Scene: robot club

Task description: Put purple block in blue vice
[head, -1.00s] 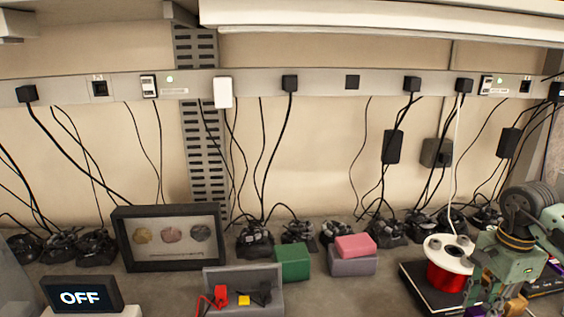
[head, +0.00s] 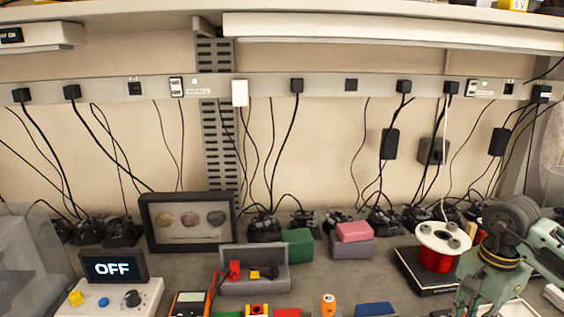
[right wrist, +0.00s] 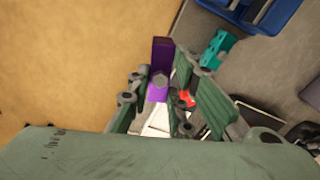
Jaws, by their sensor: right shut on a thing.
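The purple block (right wrist: 159,68) is between the fingers of my right gripper (right wrist: 160,85) in the right wrist view, and the gripper is shut on it. A blue body with grey bars (right wrist: 250,12) is at the top right of that view. It looks like the blue vice, but it is cut off by the frame edge. In the head view my right arm comes in at the right, and its fingertips and the purple block are not clearly visible there. My left gripper is in neither view.
A red wire spool (head: 437,258) stands on a black base left of my right arm. A teal piece (right wrist: 218,47) lies near my right gripper.

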